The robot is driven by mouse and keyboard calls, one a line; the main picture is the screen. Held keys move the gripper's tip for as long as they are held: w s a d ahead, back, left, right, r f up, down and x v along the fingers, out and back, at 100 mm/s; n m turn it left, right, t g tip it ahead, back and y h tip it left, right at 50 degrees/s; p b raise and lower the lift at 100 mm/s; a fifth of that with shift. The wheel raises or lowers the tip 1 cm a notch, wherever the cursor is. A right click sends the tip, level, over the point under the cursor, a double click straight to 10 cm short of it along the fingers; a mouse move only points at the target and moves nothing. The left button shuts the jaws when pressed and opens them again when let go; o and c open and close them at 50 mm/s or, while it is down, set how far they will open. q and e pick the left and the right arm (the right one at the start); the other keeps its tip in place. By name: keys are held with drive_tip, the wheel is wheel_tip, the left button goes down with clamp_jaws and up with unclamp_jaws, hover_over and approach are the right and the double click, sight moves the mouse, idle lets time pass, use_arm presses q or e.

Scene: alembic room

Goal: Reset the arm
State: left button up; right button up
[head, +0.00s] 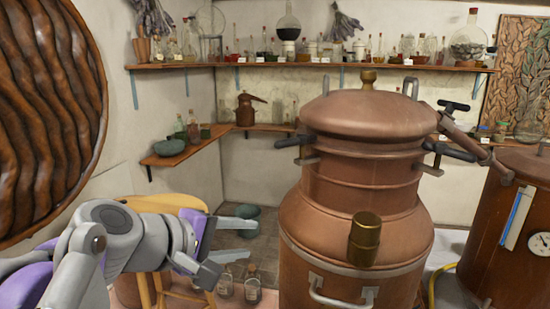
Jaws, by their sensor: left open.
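My left arm comes in from the lower left, grey and purple. My left gripper (232,240) is at its end, with its two grey fingers apart and nothing between them. It is in front of a wooden stool and to the left of the large copper still (355,210). A clear gap separates the fingers from the still. My right gripper does not show in the head view.
The wooden stool (165,201) stands behind my left arm. Bottles (252,284) stand on the floor beyond the gripper. A second copper vessel (503,240) with a gauge stands at right. Shelves (285,64) of glassware line the walls.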

use_arm(q)
drive_tip(key=s+a+f+m+g+y, duration=0.1)
drive_tip(key=s+a+f+m+y, duration=0.1)
drive_tip(key=f, duration=1)
drive_tip(key=s+a+f+m+g+y, duration=0.1)
drive_tip(key=s+a+f+m+y, duration=0.2)
drive_tip(key=f, duration=0.9)
drive_tip(key=s+a+f+m+g+y, duration=0.1)
drive_tip(key=s+a+f+m, duration=0.4)
drive_tip(key=f, duration=0.8)
drive_tip(key=s+m+y, duration=0.1)
drive_tip(key=s, duration=0.2)
drive_tip(key=shift+s+a+g+y, duration=0.3)
drive_tip(key=shift+a, duration=0.1)
